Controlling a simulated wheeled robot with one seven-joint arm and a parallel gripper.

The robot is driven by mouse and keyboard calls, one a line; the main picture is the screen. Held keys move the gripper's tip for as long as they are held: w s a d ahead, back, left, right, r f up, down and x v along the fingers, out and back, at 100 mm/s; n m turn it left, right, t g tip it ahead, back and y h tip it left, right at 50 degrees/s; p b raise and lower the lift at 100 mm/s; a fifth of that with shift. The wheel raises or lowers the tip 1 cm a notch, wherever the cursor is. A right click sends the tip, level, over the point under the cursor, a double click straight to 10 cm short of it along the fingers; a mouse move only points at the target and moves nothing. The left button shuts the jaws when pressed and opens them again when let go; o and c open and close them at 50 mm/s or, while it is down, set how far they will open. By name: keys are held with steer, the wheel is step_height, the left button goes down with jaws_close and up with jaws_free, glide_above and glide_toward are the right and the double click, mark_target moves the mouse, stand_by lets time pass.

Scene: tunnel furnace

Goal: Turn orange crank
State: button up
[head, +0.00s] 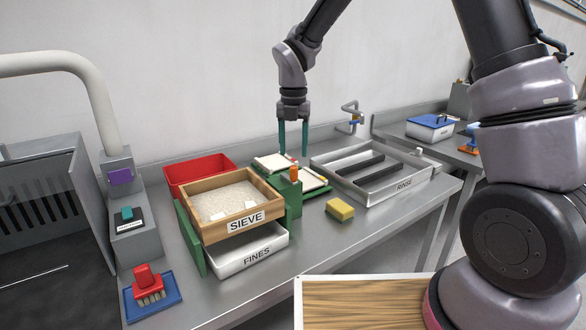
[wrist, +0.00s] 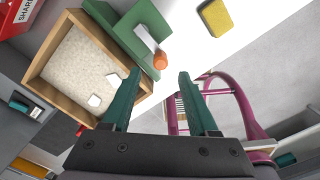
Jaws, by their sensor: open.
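The orange crank (head: 294,173) shows as a small orange knob on top of the green post of the sieve stand, at the right side of the wooden sieve box (head: 205,222). In the wrist view its orange knob (wrist: 160,61) sits at the end of a pale arm beside the green post (wrist: 140,30). My gripper (head: 293,153) is open and empty, pointing down, and appears above or behind the knob in the head view. In the wrist view the knob appears between and just beyond the fingertips (wrist: 160,76). I see no contact.
The sieve box holds pale grains, above a white FINES tray (head: 250,256). A red bin (head: 198,172) stands behind it. A yellow sponge (head: 340,208) lies to the right, before the RINSE tray (head: 400,185). A red brush (head: 148,282) rests front left. Bare bench lies in front.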

mark_target(294, 166)
step_height(294, 166, down, 7)
steer(key=shift+r, duration=0.15)
jaws_close()
